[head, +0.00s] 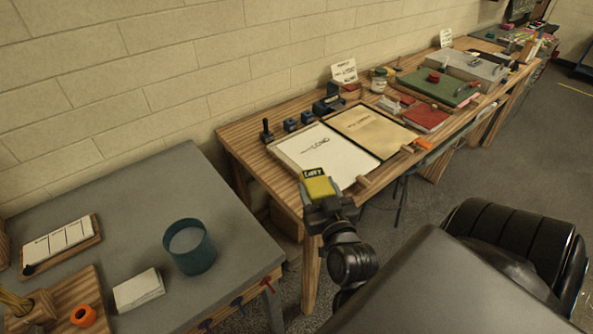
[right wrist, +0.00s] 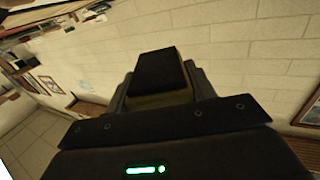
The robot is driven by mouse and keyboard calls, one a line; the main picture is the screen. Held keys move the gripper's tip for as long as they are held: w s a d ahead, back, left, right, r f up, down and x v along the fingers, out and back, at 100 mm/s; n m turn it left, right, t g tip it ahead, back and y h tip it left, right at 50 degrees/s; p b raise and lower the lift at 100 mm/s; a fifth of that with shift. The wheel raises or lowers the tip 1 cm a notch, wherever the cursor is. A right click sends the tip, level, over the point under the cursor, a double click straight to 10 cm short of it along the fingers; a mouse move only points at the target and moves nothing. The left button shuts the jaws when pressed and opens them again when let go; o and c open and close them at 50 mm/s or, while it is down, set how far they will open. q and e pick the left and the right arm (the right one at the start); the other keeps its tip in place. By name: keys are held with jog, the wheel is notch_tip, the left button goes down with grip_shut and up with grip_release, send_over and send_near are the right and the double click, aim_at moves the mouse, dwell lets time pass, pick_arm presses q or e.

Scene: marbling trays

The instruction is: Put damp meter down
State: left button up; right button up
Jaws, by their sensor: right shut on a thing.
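The damp meter (head: 319,186) is a small yellow block with a dark, lettered top end. My right gripper (head: 325,203) is shut on it and holds it up in front of the near end of the wooden bench. In the right wrist view the meter (right wrist: 163,75) shows as a dark block with a yellowish edge between the fingers of my right gripper (right wrist: 162,95). From the head view I cannot tell how far the meter is from the bench top. My left gripper is not in view.
The wooden bench (head: 240,133) carries a white tray (head: 322,150), a tan tray (head: 368,132) and several small dark-blue items. A grey table (head: 130,205) at left holds a teal cup (head: 190,250), a white block (head: 139,289) and a clipboard (head: 62,243). Bare grey surface lies behind the cup.

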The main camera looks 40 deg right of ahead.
jog(key=b, duration=0.9)
send_over(297, 197)
jog(key=v, duration=0.4)
notch_tip(297, 197, down, 5)
jog(key=w+f, duration=0.1)
jog(key=w+d+f, duration=0.1)
jog(key=f, duration=0.1)
jog(key=shift+w+d+f, duration=0.15)
jog(key=shift+w, duration=0.1)
jog(key=shift+w+f, duration=0.3)
jog(key=shift+w, duration=0.05)
jog(key=shift+w+f, duration=0.2)
jog(key=shift+f, duration=0.1)
jog(key=shift+d+f, duration=0.1)
jog(key=shift+f, duration=1.45)
jog(key=shift+f, duration=0.1)
jog(key=shift+f+b, duration=0.4)
jog(key=shift+f, duration=0.1)
